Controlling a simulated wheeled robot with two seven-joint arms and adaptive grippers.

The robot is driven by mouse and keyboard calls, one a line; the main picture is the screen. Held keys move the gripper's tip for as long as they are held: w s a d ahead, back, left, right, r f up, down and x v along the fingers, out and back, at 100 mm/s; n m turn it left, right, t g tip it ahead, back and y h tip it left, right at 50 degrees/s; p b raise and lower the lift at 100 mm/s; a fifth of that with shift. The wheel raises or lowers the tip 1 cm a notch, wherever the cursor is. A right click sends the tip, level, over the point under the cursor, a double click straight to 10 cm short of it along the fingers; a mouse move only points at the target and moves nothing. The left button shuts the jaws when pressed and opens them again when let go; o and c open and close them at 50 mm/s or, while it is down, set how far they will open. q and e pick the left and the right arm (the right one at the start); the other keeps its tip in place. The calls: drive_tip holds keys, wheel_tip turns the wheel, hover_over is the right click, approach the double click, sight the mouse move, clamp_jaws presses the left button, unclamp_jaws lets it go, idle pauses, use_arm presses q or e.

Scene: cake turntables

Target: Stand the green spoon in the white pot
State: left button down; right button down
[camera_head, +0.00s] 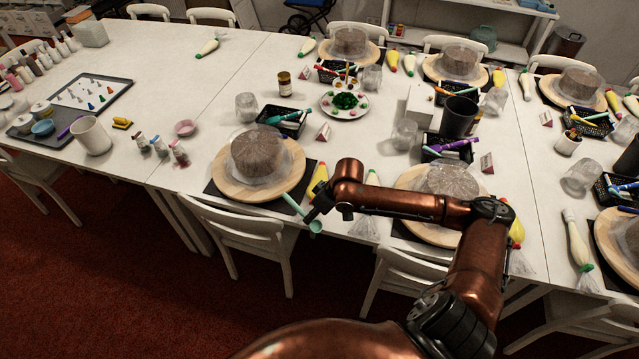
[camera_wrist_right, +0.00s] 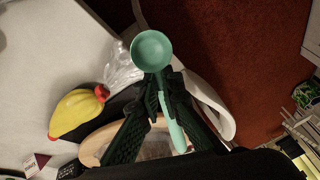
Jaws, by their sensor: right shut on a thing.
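The green spoon (camera_head: 315,227) is held by my right gripper (camera_head: 308,214) in front of the table's near edge, beside a wooden turntable with a cake. In the right wrist view the spoon's round bowl (camera_wrist_right: 152,50) sticks out past the fingertips (camera_wrist_right: 162,92), and its handle runs back between the fingers. The gripper is shut on the spoon near the bowl. A white pot (camera_head: 91,137) stands upright on the left part of the table, well to the left of the gripper. My left gripper is not in view.
The near cake turntable (camera_head: 240,187) and a yellow piping bag (camera_head: 318,181) lie close to the gripper. A white chair (camera_head: 245,232) is below it. Small bottles (camera_head: 180,153) and a pink bowl (camera_head: 185,128) stand right of the pot; a tray (camera_head: 55,135) lies to its left.

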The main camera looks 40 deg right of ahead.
drive_tip(key=s+a+m+t+h, duration=0.1)
drive_tip(key=s+a+m, duration=0.2)
drive_tip(key=a, duration=0.9)
drive_tip(key=shift+s+a+f, duration=0.2)
drive_tip(key=shift+s+f, duration=0.2)
drive_tip(key=shift+s, duration=0.1)
